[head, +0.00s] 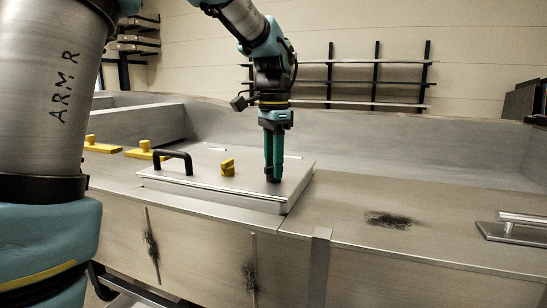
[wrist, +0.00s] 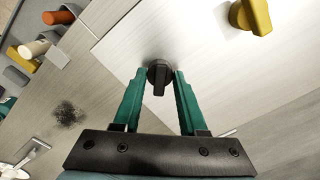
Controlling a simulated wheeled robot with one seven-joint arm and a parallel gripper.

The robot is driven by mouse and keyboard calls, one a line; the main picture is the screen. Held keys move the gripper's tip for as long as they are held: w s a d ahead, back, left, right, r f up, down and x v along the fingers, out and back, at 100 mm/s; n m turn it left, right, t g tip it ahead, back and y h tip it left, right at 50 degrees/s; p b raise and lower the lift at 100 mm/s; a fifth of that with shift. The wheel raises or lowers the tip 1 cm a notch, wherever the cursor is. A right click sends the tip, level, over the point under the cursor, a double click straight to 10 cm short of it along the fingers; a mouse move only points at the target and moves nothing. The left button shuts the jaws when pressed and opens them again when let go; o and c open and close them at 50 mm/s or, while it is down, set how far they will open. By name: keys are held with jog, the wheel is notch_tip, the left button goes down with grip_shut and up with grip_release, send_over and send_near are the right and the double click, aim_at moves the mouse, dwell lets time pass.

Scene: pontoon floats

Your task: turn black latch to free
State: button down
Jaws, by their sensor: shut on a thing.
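The black latch (wrist: 159,84) is a small dark knob with a raised grip bar. It sits near a corner of the pale metal lid (wrist: 210,62). My gripper (wrist: 160,76) has its two green fingers on either side of the latch, shut on it. The bar runs roughly up and down in the wrist view. In the head view my gripper (head: 273,177) points straight down at the right part of the lid (head: 200,186), and its fingertips mostly hide the latch. The lid lies flat on the metal deck.
A yellow latch (head: 228,167) and a black handle (head: 173,158) stand on the lid left of my gripper. A dark scuff (head: 391,219) and a metal handle (head: 512,226) are on the right deck, which is otherwise clear.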

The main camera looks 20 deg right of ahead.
jog(key=m+p, duration=0.1)
jog(key=m, duration=0.1)
jog(key=m+p, duration=0.1)
jog(key=m, duration=0.2)
jog(key=shift+r+m, duration=0.2)
jog(key=shift+m, duration=0.1)
jog(key=shift+f+m+p, duration=0.1)
jog(key=shift+m+p, duration=1.05)
jog(key=shift+m, duration=0.75)
jog(key=shift+c, duration=2.2)
grip_release()
notch_tip(320, 180, up, 11)
jog(key=b, duration=0.1)
jog(key=shift+f+b, duration=0.15)
jog(key=shift+b, duration=0.2)
